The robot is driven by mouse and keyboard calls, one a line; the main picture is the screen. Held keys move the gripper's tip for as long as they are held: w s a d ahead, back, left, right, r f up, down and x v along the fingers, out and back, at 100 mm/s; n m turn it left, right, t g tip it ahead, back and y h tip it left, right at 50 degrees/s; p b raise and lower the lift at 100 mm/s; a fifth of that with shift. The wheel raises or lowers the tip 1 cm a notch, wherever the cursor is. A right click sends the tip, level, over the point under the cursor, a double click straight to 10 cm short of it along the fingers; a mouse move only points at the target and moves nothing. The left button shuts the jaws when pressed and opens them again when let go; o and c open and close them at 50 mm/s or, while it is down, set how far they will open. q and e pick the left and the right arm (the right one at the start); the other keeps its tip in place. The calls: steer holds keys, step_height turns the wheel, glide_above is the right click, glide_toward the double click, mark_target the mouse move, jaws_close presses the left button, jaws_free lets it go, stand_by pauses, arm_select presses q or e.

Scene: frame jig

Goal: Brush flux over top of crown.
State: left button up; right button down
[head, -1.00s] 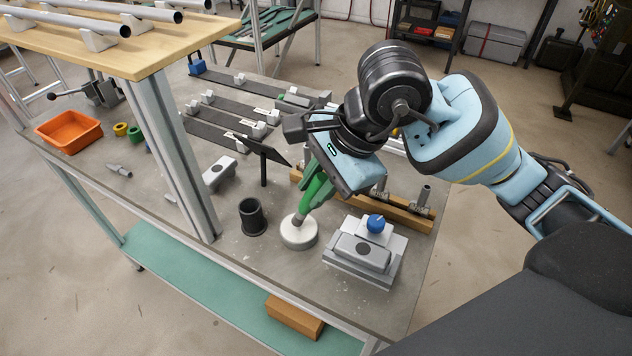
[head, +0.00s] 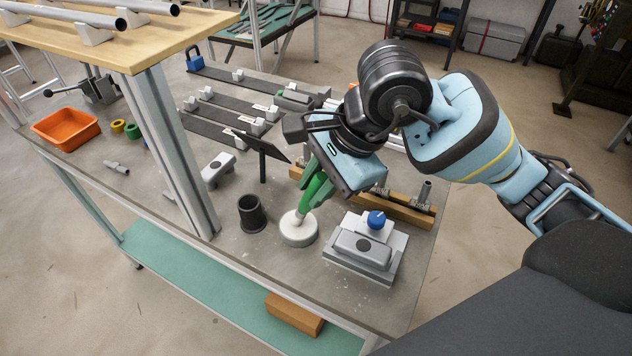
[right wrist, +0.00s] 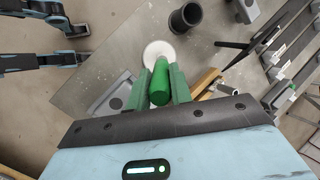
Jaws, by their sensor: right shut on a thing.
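My right gripper (head: 318,180) is shut on a green-handled brush (head: 314,191). In the right wrist view the brush handle (right wrist: 160,84) sits between the two green fingers. The brush points down, tilted, with its lower end at the top of a round white pot (head: 298,229). In the right wrist view the pot (right wrist: 159,50) lies just beyond the handle. I cannot tell how deep the bristles reach. No part can be clearly told as the crown.
A black cup (head: 251,214) stands left of the pot. A grey block fixture (head: 364,250) with a blue knob (head: 376,219) stands right of it. A dark tilted plate on a post (head: 262,148), a wooden beam (head: 408,216) and an upright post (head: 176,150) are nearby.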

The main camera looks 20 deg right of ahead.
mark_target(316, 174)
arm_select(q)
steer(key=shift+s+f, duration=0.15)
steer(key=shift+s, duration=0.2)
arm_select(e)
steer(key=shift+f, duration=0.1)
arm_select(q)
steer(key=shift+w, duration=0.45)
